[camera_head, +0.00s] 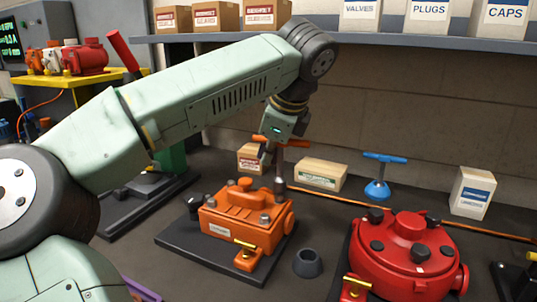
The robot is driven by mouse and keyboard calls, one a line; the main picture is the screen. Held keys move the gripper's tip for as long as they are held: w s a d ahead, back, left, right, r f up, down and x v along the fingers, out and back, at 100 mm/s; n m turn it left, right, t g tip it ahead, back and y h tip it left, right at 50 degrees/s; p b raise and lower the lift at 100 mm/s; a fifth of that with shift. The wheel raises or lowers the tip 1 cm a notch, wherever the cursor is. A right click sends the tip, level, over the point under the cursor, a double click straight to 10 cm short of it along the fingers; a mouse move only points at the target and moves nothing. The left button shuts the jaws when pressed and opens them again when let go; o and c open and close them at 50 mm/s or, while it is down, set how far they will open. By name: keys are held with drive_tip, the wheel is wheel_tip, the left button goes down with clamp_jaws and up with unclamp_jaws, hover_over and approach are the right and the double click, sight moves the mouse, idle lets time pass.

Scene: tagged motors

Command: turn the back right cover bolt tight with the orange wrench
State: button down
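The orange wrench (296,143) is a T-handle tool with a level orange bar and an upright shaft. My gripper (272,148) is at the middle of its bar and appears shut on it; the fingers are small and partly hidden. The shaft runs down to a dark socket end (280,187) at the back right corner of the orange motor (245,212). The back right cover bolt is hidden at or behind that end; I cannot tell whether they touch. Other grey bolts (265,218) show on the cover. The motor sits on a dark base plate (185,240).
A red round motor (405,255) stands to the right, with a dark cup (308,263) between the motors. A blue T-handle tool (384,160) stands behind. Small boxes (320,174) and an orange pipe (335,199) line the back. A shelf (400,38) hangs above.

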drive_tip(key=shift+f+b, duration=0.9)
drive_tip(key=shift+f, duration=0.2)
